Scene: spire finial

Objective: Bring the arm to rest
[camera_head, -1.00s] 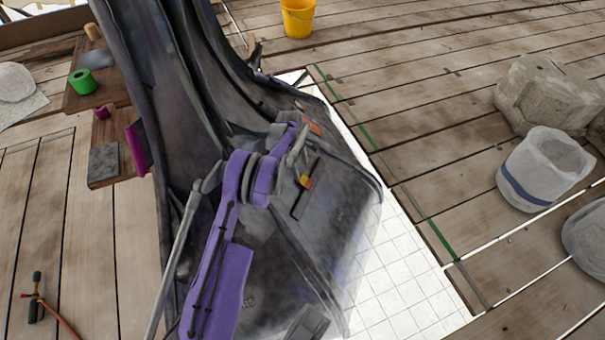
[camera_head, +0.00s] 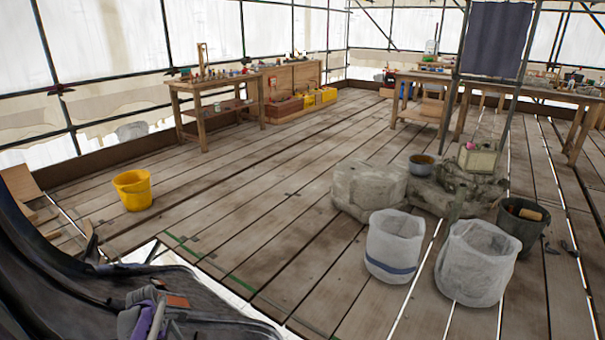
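Neither gripper can be made out in the head view. A large dark grey, smooth curved form (camera_head: 60,285) fills the lower left corner. A purple and grey jointed part (camera_head: 145,318) lies against it at the bottom edge, cut off by the frame. I cannot tell whether it belongs to my arm. A small orange-brown piece (camera_head: 177,301) shows beside it.
A yellow bucket (camera_head: 132,190) stands on the plank floor. Stone blocks (camera_head: 368,190), two white sacks (camera_head: 393,247) (camera_head: 478,262) and a dark bucket (camera_head: 521,225) stand to the right. Workbenches (camera_head: 215,85) line the back. The middle planks are clear.

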